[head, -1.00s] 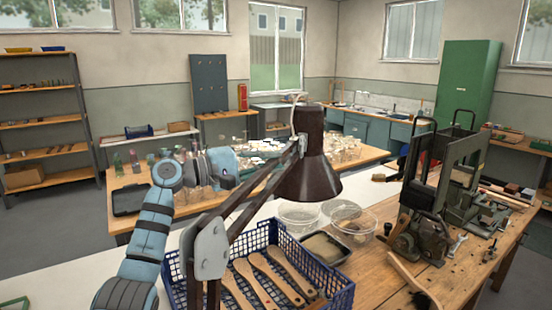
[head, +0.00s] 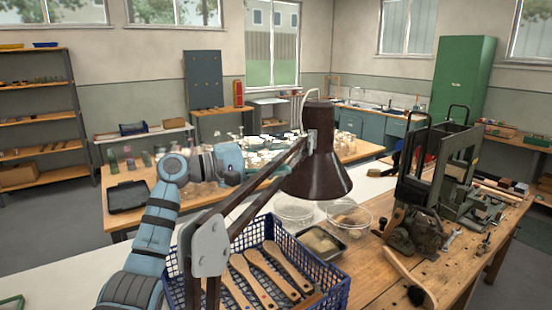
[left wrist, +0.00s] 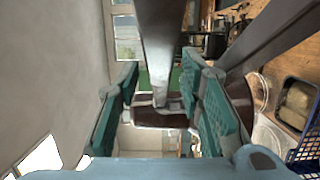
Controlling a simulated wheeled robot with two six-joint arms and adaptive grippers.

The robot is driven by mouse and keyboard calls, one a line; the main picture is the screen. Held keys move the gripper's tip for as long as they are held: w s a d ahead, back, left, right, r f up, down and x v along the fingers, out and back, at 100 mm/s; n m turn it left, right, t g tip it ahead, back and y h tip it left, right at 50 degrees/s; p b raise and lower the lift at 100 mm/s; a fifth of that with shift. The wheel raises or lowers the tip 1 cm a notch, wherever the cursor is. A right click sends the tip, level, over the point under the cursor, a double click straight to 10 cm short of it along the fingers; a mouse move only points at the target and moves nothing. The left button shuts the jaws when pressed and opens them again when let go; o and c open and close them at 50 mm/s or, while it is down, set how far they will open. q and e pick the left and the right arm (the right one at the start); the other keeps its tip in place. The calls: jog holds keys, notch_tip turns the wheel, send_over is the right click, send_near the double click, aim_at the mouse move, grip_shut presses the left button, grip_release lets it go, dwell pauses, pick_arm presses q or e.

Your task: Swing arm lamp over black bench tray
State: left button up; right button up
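The lamp has a dark brown shade (head: 318,165) on a thin two-bar swing arm (head: 248,197), rising from a grey joint plate at the front. The shade hangs in the air above and slightly behind the black tray (head: 341,255) on the bench, which holds something tan. My left arm (head: 155,230) reaches up behind the lamp arm; its fingers are hard to make out in the head view. In the left wrist view, the left gripper (left wrist: 161,65) has its teal fingers apart, with the brown lamp head (left wrist: 160,113) showing between them. Contact cannot be told. My right gripper is not in view.
A blue basket (head: 336,290) with wooden brush handles stands left of the tray. Clear round bowls (head: 294,210) sit behind it. A machine (head: 425,205) and tools fill the bench's right side. A second black tray (head: 127,197) lies on the back table.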

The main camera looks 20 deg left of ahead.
pick_arm(q)
jog(key=shift+s+a, duration=0.15)
jog(key=shift+a, duration=0.1)
jog(key=v, duration=1.1)
jog(key=shift+s+a, duration=0.15)
jog(key=shift+a, duration=0.05)
jog(key=shift+d, duration=0.1)
